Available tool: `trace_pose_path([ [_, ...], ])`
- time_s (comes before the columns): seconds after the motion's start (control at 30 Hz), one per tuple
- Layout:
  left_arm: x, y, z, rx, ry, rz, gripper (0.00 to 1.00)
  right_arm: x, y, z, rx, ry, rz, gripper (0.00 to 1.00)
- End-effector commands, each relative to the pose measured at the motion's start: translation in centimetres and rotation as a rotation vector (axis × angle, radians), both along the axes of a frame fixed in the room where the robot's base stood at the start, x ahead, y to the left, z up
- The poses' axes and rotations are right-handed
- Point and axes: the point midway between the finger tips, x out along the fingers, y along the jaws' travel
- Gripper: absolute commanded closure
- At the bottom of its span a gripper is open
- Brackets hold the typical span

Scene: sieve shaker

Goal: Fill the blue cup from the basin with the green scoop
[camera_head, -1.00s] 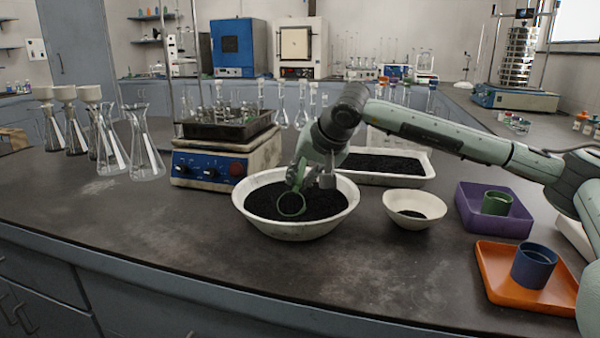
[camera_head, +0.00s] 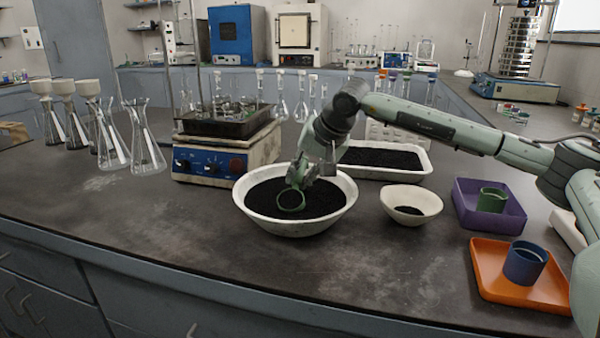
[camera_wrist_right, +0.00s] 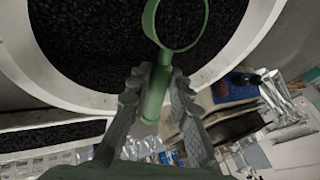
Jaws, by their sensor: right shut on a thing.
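The white basin (camera_head: 250,222) stands on the bench and holds black grains. The green scoop (camera_head: 291,200) is over the basin, its ring-shaped cup at the grains; I cannot tell how much it holds. My right gripper (camera_head: 308,176) is shut on the scoop's handle; in the right wrist view the handle (camera_wrist_right: 155,92) sits between the two fingers (camera_wrist_right: 158,98). The blue cup (camera_head: 525,263) stands upright on an orange tray (camera_head: 485,270) at the right front, well apart from the gripper. My left gripper is not in view.
A white bowl (camera_head: 428,203) with some black grains stands right of the basin. A purple tray (camera_head: 512,222) holds a green cup (camera_head: 491,200). A white tray (camera_head: 420,172) of grains lies behind. A hotplate (camera_head: 215,160) and glass flasks (camera_head: 146,150) stand left. The front bench is clear.

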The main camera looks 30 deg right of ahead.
Motion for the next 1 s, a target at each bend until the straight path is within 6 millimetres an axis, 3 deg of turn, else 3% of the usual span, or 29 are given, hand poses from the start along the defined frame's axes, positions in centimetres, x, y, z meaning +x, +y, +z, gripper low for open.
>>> trace_pose_path([
  [0.57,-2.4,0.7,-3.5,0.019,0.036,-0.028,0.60,0.4,-0.4,-0.4,0.082,0.074,-0.001,1.00],
  [1.0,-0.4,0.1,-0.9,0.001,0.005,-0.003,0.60,0.7,-0.7,1.0,0.007,0.004,0.000,1.00],
])
